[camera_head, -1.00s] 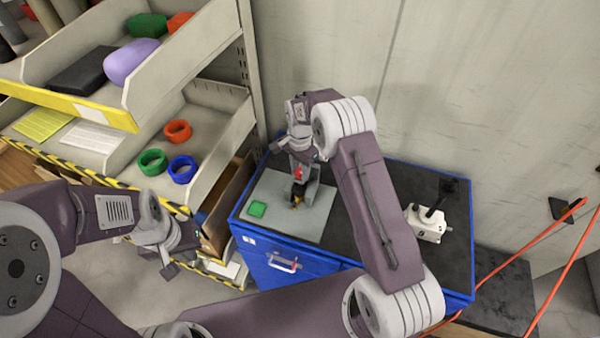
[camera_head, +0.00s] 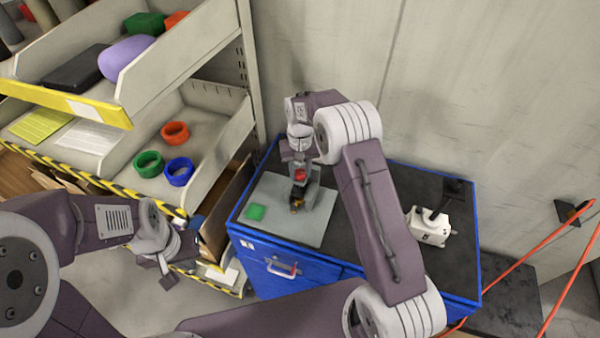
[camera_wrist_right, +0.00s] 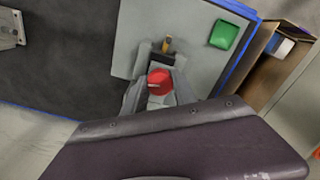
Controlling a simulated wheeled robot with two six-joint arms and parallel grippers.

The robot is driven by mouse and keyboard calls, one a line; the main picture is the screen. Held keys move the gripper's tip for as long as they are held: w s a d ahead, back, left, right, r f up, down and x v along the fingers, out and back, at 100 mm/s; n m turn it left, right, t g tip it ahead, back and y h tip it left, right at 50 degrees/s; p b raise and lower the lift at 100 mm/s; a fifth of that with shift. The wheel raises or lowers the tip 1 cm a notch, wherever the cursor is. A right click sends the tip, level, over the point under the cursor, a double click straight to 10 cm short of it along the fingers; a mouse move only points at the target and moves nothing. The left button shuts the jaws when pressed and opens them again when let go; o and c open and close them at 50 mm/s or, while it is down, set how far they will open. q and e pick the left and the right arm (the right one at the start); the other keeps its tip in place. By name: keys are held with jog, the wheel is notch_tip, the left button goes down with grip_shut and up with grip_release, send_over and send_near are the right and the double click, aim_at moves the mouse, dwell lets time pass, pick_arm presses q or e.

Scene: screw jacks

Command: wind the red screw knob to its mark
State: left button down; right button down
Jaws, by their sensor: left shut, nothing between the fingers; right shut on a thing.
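The red screw knob (camera_head: 300,174) is on a small grey jack on a light grey plate (camera_head: 318,232). In the right wrist view the knob (camera_wrist_right: 159,82) shows a pale line on its face. My right gripper (camera_wrist_right: 158,92) is shut on the knob, one finger on each side. In the head view this gripper (camera_head: 299,168) comes down on it from above. A small orange-yellow part (camera_wrist_right: 167,43) stands out of the jack beside the knob. I cannot make out the mark itself. My left gripper (camera_head: 167,278) is shut and empty, left of the blue cabinet.
A green block (camera_head: 255,212) lies on the plate's left corner. The plate lies on the dark top of a blue cabinet (camera_head: 300,262). A white device (camera_head: 428,228) stands at the right. Shelving at the left holds green, blue and red rings (camera_head: 175,132). A wall closes the back.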

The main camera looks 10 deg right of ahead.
jog(key=n, duration=0.4)
jog(key=shift+s+f+n, duration=0.2)
jog(key=shift+f+n, duration=0.1)
jog(key=n+b, duration=0.1)
jog(key=n, duration=0.3)
jog(key=shift+n, duration=0.3)
jog(key=n, duration=0.4)
jog(key=shift+n, duration=0.3)
jog(key=n, duration=0.9)
jog(key=shift+w, duration=0.1)
jog(key=n, duration=0.4)
jog(key=shift+n, duration=0.3)
jog(key=n, duration=0.4)
jog(key=shift+n, duration=2.1)
